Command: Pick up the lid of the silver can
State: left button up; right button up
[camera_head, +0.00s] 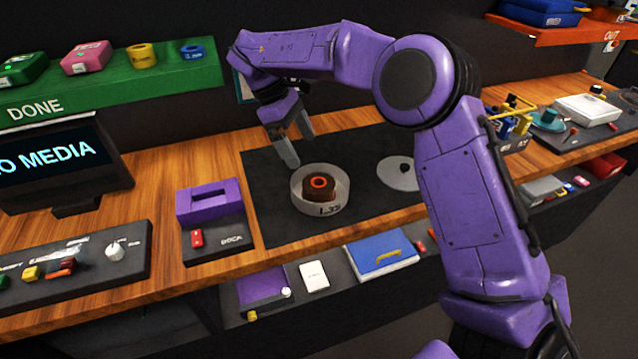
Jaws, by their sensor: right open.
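The silver can (336,205) stands without a cover on the dark mat, with a label on its front. A brown roll with an orange-red ring in its centre sits inside it. A flat grey round lid (392,176) with a small dark knob lies on the mat to the right of the can, its right edge close to or behind my right arm. My right gripper (297,147) is open and empty, above the mat just behind and left of the can, apart from the lid. My left gripper is not in view.
The dark mat (275,225) has free room left of the can. A purple holder (208,200) stands on the left, near a monitor (60,160). A green DONE shelf (100,95) hangs above. Small coloured tools (515,115) stand at the right.

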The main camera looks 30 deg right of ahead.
aim_at(397, 173)
jog(key=z, duration=1.65)
